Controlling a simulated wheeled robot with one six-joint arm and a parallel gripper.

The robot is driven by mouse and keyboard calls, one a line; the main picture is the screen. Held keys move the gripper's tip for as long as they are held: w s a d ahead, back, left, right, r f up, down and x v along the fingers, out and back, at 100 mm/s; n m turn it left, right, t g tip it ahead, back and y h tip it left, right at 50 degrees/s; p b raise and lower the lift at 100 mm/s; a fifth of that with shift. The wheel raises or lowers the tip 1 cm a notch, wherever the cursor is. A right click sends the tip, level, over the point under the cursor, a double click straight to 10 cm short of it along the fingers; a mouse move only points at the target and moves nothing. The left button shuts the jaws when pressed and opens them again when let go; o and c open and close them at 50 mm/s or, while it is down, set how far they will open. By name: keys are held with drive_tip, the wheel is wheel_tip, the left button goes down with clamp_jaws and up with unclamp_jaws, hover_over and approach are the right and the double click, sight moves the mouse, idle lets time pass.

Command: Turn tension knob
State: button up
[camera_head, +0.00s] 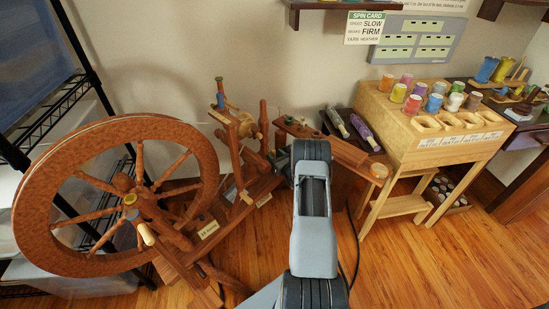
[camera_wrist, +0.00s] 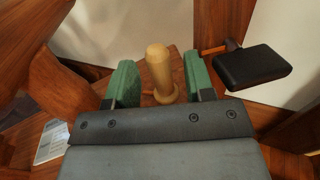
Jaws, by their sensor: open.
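The spinning wheel (camera_head: 115,130) stands at the left in the head view, with its upright parts and flyer to its right. In the wrist view a pale turned wooden knob (camera_wrist: 158,72), apparently the tension knob, stands up from brown wood. My gripper (camera_wrist: 162,85) is open, with one green finger pad on each side of the knob. I see a gap to the left pad; the knob is closer to the right pad, and contact is unclear. In the head view my arm hides the gripper tips and this knob.
A black pad on a brown bar (camera_wrist: 250,66) lies right of the gripper. A wooden stand with colored spools (camera_head: 435,135) is right of my arm. A black wire rack (camera_head: 55,110) is behind the wheel. The floor at front right (camera_head: 430,260) is clear.

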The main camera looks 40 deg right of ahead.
drive_tip(key=shift+w, duration=0.1)
clamp_jaws()
drive_tip(key=shift+d+f+n+y+b, duration=0.2)
drive_tip(key=shift+n+y+b, duration=0.4)
drive_tip(key=shift+y+b, duration=0.4)
drive_tip(key=shift+n+y+b, duration=0.6)
drive_tip(key=shift+y+b, duration=0.15)
drive_tip(key=shift+y, duration=0.15)
drive_tip(key=shift+r+n+g+y, duration=0.25)
drive_tip(key=shift+n+g+y, duration=0.05)
drive_tip(key=shift+y, duration=0.2)
unclamp_jaws()
